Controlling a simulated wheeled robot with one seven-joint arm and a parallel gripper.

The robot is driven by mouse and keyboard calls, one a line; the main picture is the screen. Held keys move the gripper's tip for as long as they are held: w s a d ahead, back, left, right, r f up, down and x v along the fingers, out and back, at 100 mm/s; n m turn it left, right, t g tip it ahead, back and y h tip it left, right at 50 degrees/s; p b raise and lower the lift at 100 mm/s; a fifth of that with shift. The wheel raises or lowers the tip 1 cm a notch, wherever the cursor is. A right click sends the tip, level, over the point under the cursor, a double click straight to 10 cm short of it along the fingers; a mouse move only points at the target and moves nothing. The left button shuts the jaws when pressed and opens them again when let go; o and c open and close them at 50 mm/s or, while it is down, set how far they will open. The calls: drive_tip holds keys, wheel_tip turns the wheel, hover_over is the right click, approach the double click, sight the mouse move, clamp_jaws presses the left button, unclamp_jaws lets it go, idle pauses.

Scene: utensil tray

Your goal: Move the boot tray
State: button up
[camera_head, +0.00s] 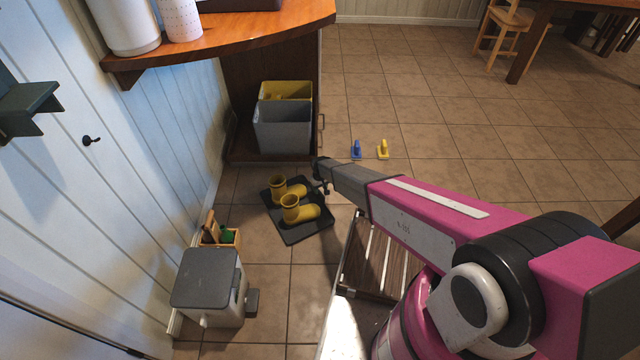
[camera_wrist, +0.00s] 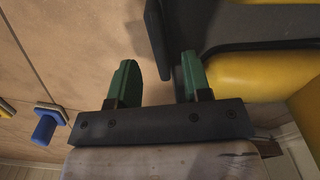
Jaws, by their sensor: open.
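The boot tray (camera_head: 305,232) is a flat black tray on the tiled floor, bearing a pair of yellow boots (camera_head: 294,210). My gripper (camera_head: 322,184) is at the tray's right far side in the head view, partly hidden by my arm. In the wrist view my gripper (camera_wrist: 163,82) shows two green fingers spread apart. A dark upright strip (camera_wrist: 156,45), seemingly the tray's rim, reaches into the gap between them, with space visible on both sides. Whether it touches a finger cannot be told. The boots (camera_wrist: 245,75) show close on the right there.
A grey bin (camera_head: 283,128) and a yellow bin (camera_head: 298,89) stand behind the tray. A pedal bin (camera_head: 210,287) and a wooden caddy (camera_head: 236,238) stand at left. A slatted wooden rack (camera_head: 375,257) lies beneath my arm. Blue (camera_head: 356,151) and yellow (camera_head: 383,150) handled items lie on open floor.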

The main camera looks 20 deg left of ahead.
sight(320, 192)
drive_tip(key=shift+f, duration=1.8)
clamp_jaws()
drive_tip(key=shift+a, duration=0.15)
